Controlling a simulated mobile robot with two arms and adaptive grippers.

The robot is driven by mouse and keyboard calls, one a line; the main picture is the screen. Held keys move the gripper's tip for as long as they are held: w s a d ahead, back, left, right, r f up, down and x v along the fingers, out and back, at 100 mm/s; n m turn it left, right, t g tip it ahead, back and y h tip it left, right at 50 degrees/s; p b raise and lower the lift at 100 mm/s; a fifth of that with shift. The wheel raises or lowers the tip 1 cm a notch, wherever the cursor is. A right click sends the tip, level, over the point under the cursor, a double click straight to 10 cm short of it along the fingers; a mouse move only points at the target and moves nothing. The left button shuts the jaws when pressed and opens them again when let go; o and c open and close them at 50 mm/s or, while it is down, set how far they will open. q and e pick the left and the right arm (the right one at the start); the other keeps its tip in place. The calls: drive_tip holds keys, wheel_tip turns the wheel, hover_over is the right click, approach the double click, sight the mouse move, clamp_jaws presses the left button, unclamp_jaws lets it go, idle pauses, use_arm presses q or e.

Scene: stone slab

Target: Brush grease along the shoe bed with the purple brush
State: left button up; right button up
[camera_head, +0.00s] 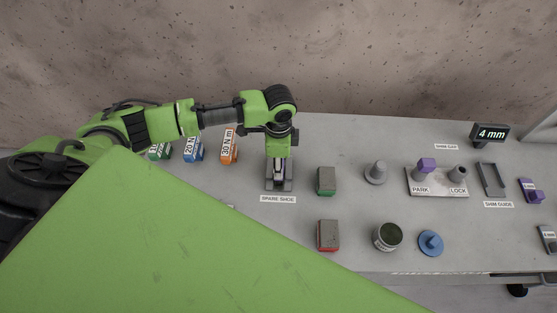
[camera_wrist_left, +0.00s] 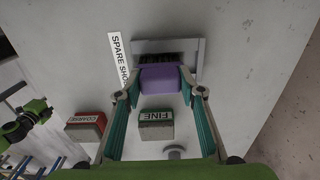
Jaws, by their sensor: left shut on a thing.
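My left gripper (camera_head: 279,158) comes down over the grey shoe bed (camera_head: 272,188) behind the SPARE SHOE label. In the left wrist view the two teal fingers of my left gripper (camera_wrist_left: 163,93) are shut on a purple block, the purple brush (camera_wrist_left: 161,78). An open round pot (camera_head: 388,237) with a dark green surface stands at the front.
A green-based block (camera_head: 326,181) and a red-based block (camera_head: 328,235) stand right of the bed. A blue lid-like disc (camera_head: 430,243) lies beside the pot. An orange 30 N m block (camera_head: 229,146) stands left.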

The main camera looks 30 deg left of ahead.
use_arm(q)
drive_tip(key=shift+w, duration=0.15)
idle(0.3)
drive_tip(key=shift+s+d, duration=0.25)
drive_tip(key=shift+s, duration=0.3)
drive_tip(key=shift+s+d, duration=0.25)
drive_tip(key=shift+s, duration=0.3)
drive_tip(key=shift+r, duration=4.5)
